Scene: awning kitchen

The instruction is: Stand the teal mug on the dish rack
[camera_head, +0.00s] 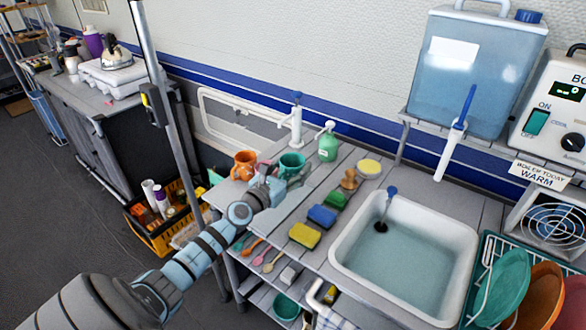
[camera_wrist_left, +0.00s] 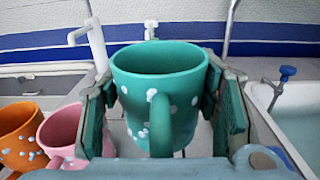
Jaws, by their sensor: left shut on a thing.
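The teal mug (camera_head: 292,163) stands upright near the back of the sink counter in the head view. In the left wrist view the teal mug (camera_wrist_left: 158,92), spotted with white suds, sits between the two fingers. My left gripper (camera_head: 276,180) is shut on it; the wrist view shows the left gripper (camera_wrist_left: 160,110) with a finger at each side. Whether the mug touches the counter cannot be told. The green dish rack (camera_head: 484,248) is at the lower right, beyond the sink, partly cut off, holding coloured plates. My right gripper is not in view.
An orange mug (camera_head: 244,165) and a pink mug (camera_wrist_left: 62,130) stand left of the teal mug. The water-filled sink (camera_head: 405,250) lies between it and the rack. Sponges (camera_head: 305,235), a green soap bottle (camera_head: 328,145) and a white tap (camera_head: 296,125) are nearby.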

